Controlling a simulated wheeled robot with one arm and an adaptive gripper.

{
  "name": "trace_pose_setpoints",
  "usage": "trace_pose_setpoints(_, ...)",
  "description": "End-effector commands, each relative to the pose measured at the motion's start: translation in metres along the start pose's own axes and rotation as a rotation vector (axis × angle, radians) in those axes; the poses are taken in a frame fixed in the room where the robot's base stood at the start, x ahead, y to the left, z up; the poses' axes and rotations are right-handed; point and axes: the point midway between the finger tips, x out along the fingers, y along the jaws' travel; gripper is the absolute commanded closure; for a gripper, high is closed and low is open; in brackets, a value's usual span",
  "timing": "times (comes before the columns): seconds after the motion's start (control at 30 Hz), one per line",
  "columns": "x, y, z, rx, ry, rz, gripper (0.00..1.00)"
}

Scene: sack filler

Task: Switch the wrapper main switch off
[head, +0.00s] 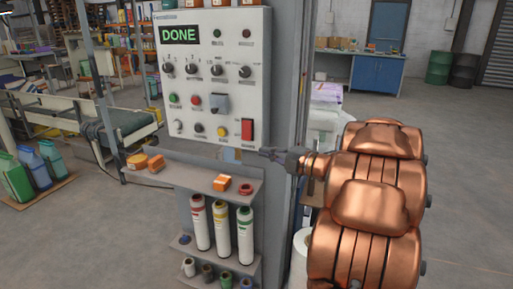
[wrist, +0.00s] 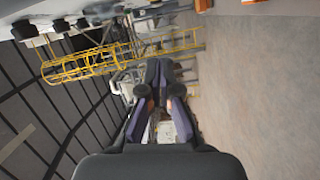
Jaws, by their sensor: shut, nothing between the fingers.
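A grey control panel (head: 212,20) with a green "DONE" display (head: 178,35) stands in front of me in the head view. It carries several black knobs, coloured buttons, a grey covered control (head: 219,104) and a red rocker-like switch (head: 247,129) at lower right. The labels are too small to read, so I cannot tell which control is the wrapper main switch. My gripper (head: 265,151) is shut and empty, just below and right of the red switch, apart from it as far as I can tell. In the wrist view my gripper (wrist: 164,80) shows closed fingers.
Below the panel, a shelf (head: 205,177) holds orange blocks and a red ring. Lower down stand several white cartridges (head: 221,225). A conveyor (head: 125,120) lies to the left. A blue cabinet (head: 376,77) is far behind. Floor at right is clear.

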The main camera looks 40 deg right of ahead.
Motion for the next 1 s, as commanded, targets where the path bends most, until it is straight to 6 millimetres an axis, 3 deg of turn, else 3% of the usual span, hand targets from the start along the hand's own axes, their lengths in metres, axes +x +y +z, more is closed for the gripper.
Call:
trace_pose_setpoints(0.77, 0.097, 0.000, -0.001, 0.003, 0.002, -0.002, 1.00)
trace_pose_setpoints(1.0, 0.101, 0.001, 0.023, 0.001, -0.002, 0.000, 1.00)
